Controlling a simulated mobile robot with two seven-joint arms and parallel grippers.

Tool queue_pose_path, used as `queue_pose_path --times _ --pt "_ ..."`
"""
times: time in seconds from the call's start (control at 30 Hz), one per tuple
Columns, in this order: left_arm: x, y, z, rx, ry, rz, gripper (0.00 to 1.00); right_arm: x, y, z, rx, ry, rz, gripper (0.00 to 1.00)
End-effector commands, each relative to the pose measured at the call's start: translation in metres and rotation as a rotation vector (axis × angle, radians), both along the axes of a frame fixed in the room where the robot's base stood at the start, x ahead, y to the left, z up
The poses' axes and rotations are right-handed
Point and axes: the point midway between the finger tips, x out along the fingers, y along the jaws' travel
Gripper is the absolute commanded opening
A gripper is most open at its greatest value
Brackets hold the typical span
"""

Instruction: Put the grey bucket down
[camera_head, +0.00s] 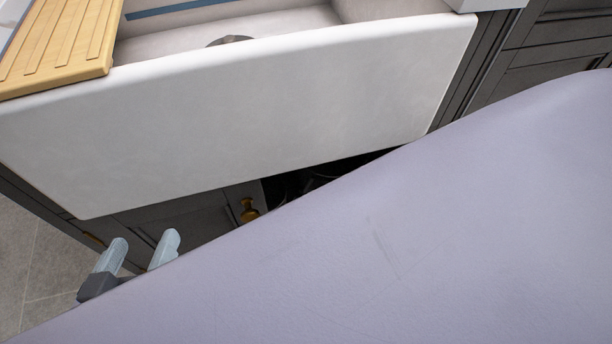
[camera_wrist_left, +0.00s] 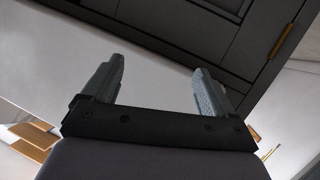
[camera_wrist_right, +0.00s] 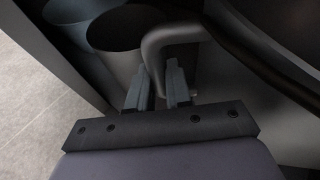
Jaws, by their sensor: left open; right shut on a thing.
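In the right wrist view, my right gripper (camera_wrist_right: 157,88) is shut on a grey thing that I take to be the grey bucket. A grey rounded body (camera_wrist_right: 118,62), which looks like the bucket, is just beyond the fingers. A thick grey curved tube or handle (camera_wrist_right: 158,45) comes down to the fingertips. Exactly what part is held is hard to tell. Whether the bucket rests on anything is hidden. My left gripper (camera_head: 137,255) is open and empty at the lower left of the head view, and its fingers also show apart in the left wrist view (camera_wrist_left: 157,85).
A white sink (camera_head: 240,110) has a wooden board (camera_head: 60,45) at its left. Dark cabinets (camera_head: 555,50) flank it. A dark opening and a brass knob (camera_head: 249,210) show below the sink. A black hose (camera_wrist_right: 262,62) curves at the right. My own arm blocks much of the head view.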

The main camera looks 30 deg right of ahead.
Motion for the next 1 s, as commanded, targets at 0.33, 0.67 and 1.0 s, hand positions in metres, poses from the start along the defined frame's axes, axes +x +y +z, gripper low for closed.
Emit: queue_pose_path --times 0.33,0.67,1.0 --pt "-0.0014 0.0060 0.0002 0.034 -0.043 0.011 0.87 0.0025 0.0002 -0.0096 -0.003 -0.010 0.004 0.00" --pt "-0.0020 0.0075 0.0001 0.043 -0.056 0.014 0.87 0.0001 -0.0003 -0.0149 -0.001 0.000 0.000 0.45" --pt "-0.0026 0.0066 0.0041 0.036 -0.050 0.011 0.87 0.0003 -0.0005 -0.0105 -0.002 -0.001 0.000 0.45"
